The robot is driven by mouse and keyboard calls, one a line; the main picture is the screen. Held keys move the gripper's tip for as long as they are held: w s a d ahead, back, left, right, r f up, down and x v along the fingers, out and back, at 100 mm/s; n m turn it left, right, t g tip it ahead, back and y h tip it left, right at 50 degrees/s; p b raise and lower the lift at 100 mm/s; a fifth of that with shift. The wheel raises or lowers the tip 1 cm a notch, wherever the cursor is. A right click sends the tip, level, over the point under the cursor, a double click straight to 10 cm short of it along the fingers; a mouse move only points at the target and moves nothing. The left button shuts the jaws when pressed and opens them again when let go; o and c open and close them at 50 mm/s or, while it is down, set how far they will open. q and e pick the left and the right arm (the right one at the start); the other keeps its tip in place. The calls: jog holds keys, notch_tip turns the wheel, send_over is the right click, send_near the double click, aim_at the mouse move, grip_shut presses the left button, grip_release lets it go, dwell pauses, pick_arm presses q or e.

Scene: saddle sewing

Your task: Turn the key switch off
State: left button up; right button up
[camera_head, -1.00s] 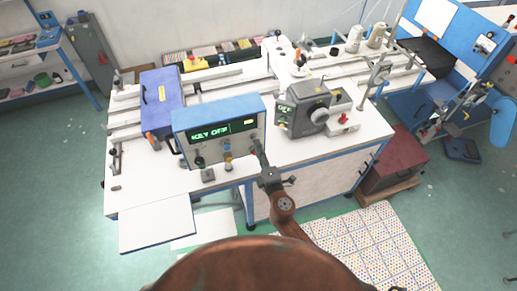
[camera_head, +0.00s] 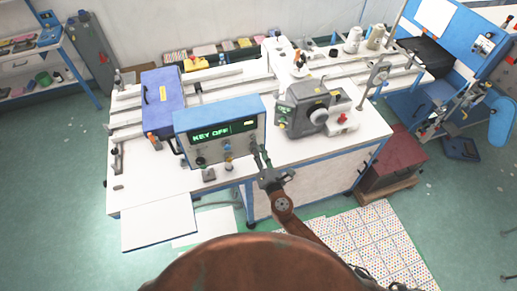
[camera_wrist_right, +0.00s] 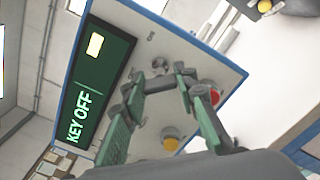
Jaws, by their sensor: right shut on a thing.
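The control box (camera_head: 218,112) has a blue top and a pale front panel, and stands at the front of the white work table. Its dark display (camera_head: 222,131) reads "KEY OFF" in green; the same display (camera_wrist_right: 88,88) shows large in the right wrist view. My right gripper (camera_head: 261,157) is at the right end of the panel. In the right wrist view its two green-padded fingers (camera_wrist_right: 160,83) are shut on the key switch handle (camera_wrist_right: 157,84), whose exact angle is hard to tell. My left gripper is not in view.
A red button (camera_wrist_right: 214,97) and a yellow knob (camera_wrist_right: 171,142) sit close to the fingers. A grey machine unit (camera_head: 300,105) stands right of the box, and a blue case (camera_head: 162,97) behind it to the left.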

dwell(0.3)
jog(key=o, duration=1.2)
jog(key=shift+c, duration=0.2)
jog(key=v, duration=1.2)
